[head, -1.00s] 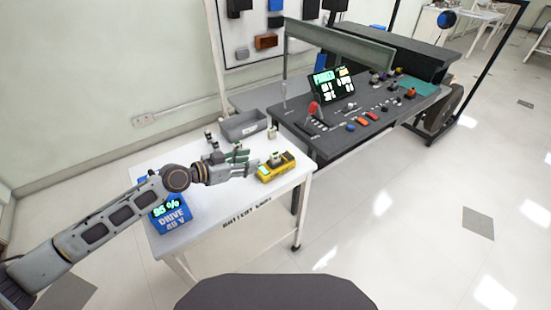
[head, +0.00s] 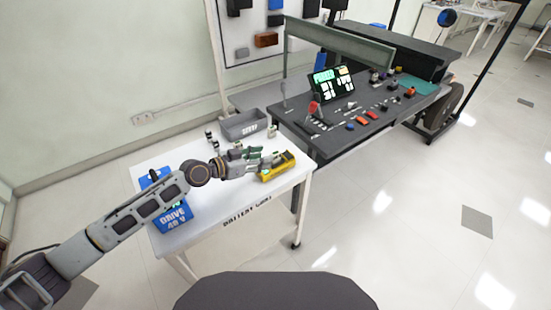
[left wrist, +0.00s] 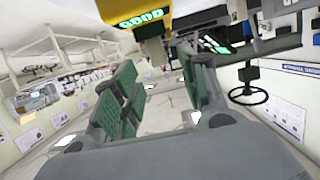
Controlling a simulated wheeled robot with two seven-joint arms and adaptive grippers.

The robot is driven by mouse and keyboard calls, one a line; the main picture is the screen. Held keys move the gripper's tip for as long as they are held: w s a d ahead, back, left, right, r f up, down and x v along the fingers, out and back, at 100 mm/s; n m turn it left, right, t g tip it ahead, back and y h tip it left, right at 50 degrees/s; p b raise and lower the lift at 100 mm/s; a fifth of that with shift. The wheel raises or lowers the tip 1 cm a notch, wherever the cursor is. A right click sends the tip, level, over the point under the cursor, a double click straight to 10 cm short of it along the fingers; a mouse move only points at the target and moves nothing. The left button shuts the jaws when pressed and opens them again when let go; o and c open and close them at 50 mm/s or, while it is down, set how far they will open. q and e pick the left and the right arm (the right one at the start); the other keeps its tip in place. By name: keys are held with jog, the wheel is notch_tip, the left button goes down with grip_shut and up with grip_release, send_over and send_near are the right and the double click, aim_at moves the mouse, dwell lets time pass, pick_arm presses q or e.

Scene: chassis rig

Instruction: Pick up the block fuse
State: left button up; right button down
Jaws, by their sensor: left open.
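The yellow tester (head: 278,170) lies near the right edge of the white cart. It also shows at the top of the left wrist view (left wrist: 110,9) with a lit green display. A small block (left wrist: 154,48), which may be the block fuse, stands out from the tester between my finger lines in the left wrist view. In the head view my fingers largely hide it. My left gripper (head: 262,157) is open just left of and over the tester. Its green-padded fingers (left wrist: 165,95) are spread, with clear space between them. My right gripper is not in view.
The blue drive battery (head: 173,215) stands at the cart's front left, partly behind my arm. A grey bin (head: 243,125) sits at the cart's back, with small parts left of it. A dark bench (head: 375,135) with several small parts and a lit display (head: 333,84) adjoins at the right.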

aim_at(274, 153)
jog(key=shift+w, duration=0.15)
pick_arm(q)
jog(key=shift+w+d, duration=0.1)
jog(key=shift+d, duration=0.05)
jog(key=shift+w+d, duration=0.3)
jog(key=shift+d, duration=0.15)
jog(key=shift+w+d+f+p, duration=0.1)
jog(key=shift+w+d+p, duration=0.35)
jog(key=shift+d, duration=0.15)
jog(key=shift+x, duration=0.9)
jog(key=shift+w+d+f, duration=0.15)
jog(key=shift+d, duration=0.05)
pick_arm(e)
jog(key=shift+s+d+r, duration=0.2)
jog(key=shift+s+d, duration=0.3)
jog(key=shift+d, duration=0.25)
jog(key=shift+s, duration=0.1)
